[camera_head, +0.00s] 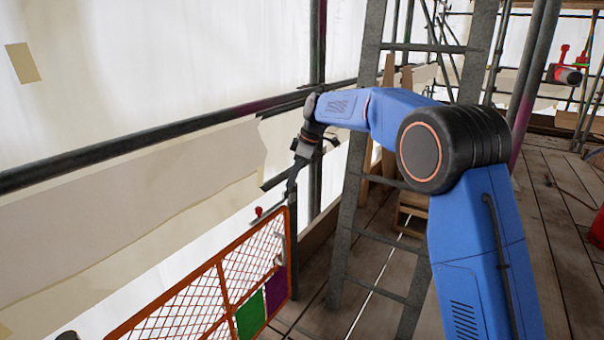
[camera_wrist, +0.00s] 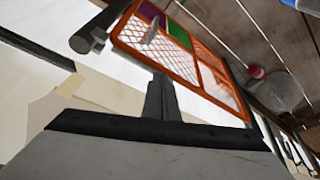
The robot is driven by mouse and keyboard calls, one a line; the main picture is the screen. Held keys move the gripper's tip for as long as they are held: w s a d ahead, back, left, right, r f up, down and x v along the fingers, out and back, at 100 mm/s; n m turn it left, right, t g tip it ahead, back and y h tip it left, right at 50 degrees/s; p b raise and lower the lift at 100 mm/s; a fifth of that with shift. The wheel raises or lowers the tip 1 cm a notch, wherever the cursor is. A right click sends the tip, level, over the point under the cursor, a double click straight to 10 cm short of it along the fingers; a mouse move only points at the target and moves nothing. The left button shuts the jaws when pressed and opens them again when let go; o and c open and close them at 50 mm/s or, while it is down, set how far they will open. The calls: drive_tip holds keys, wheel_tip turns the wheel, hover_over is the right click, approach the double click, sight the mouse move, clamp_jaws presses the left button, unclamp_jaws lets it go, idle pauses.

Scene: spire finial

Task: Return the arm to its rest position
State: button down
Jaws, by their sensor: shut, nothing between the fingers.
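My blue arm reaches up from the lower right of the head view, bends at a large black joint and stretches left. My gripper (camera_head: 291,184) hangs from its end, pointing down, just above the top corner of an orange mesh gate (camera_head: 222,272). In the wrist view my gripper (camera_wrist: 160,82) is shut, with its fingers together and nothing visible between them. The orange gate (camera_wrist: 196,98) lies beyond the fingertips there. I cannot tell whether the fingers touch it.
A dark horizontal rail (camera_head: 150,137) runs along the sheeted left side. A grey ladder (camera_head: 352,185) stands behind my arm. Plank flooring (camera_head: 555,205) stretches to the right. A red knob (camera_head: 258,211) shows by the gate. A dark pipe end (camera_wrist: 84,42) shows in the wrist view.

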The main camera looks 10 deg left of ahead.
drive_tip(key=s+d+r+m+t+h, duration=0.1)
drive_tip(key=s+d+r+m, duration=0.4)
drive_tip(key=s+d, duration=0.75)
drive_tip(key=s+d+r+m+t+h, duration=0.15)
drive_tip(key=s+d+r+m, duration=0.25)
drive_tip(key=s+d, duration=0.8)
drive_tip(key=s+d+f+m+t+h, duration=0.1)
drive_tip(key=s+d+f+m, duration=0.3)
drive_tip(key=s+d, duration=0.5)
drive_tip(key=s+d+f+m+t, duration=0.1)
drive_tip(key=s+d+f+m, duration=0.4)
drive_tip(key=s, duration=1.1)
drive_tip(key=shift+s+d+f+h, duration=0.35)
drive_tip(key=shift+d+f, duration=1.35)
drive_tip(key=shift+d, duration=0.45)
